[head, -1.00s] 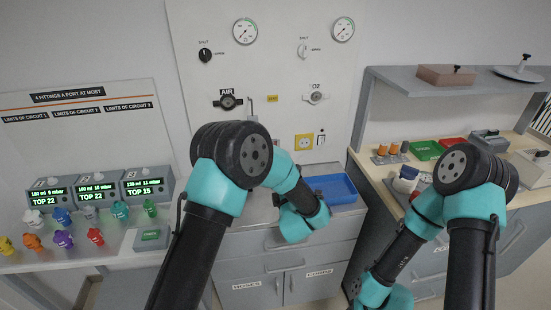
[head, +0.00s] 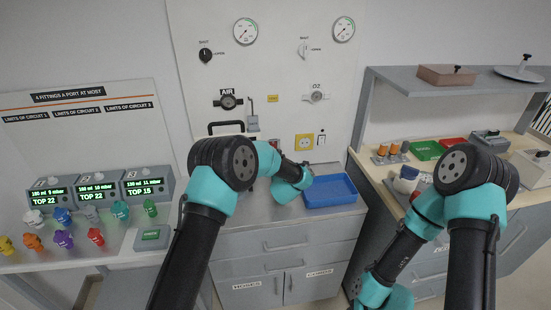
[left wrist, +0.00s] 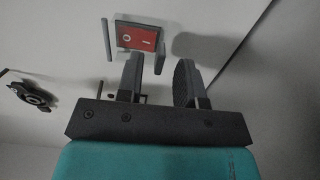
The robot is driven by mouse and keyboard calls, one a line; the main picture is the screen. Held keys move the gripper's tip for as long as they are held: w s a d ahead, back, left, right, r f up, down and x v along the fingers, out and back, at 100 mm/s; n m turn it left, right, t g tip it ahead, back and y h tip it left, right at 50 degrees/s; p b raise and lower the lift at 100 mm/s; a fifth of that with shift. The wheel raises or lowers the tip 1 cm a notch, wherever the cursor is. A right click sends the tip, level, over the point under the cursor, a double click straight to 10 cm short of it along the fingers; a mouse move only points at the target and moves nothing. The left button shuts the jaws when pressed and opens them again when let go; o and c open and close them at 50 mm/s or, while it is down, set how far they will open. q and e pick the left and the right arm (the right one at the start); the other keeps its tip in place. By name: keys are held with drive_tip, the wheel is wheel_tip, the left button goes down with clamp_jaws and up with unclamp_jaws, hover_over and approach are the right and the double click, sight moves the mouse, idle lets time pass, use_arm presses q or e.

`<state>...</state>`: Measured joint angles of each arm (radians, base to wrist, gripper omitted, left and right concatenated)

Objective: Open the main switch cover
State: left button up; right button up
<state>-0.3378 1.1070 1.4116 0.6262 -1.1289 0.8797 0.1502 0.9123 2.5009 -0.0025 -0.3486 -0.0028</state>
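In the left wrist view, a red switch (left wrist: 137,37) sits in a grey housing on the wall, its red face in sight. A thin grey bar (left wrist: 106,40) stands on one side of it and a short grey piece (left wrist: 160,50) on the other. I cannot tell which of these is the cover. My left gripper (left wrist: 160,60) is open, its two dark fingers apart and close to the switch; I see nothing held. In the head view a grey block with an upright bar (head: 251,104) is right of the AIR valve. The left gripper is hidden there by my arm. My right gripper is out of view.
The black AIR valve (head: 228,102) and the O2 valve (head: 316,97) flank this part of the panel. A yellow socket (head: 304,142) is lower right. A black arched handle (head: 226,127) is just behind my left arm. A blue tray (head: 330,191) lies on the counter.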

use_arm(q)
drive_tip(key=shift+w+a, duration=0.1)
drive_tip(key=shift+w, duration=0.3)
clamp_jaws()
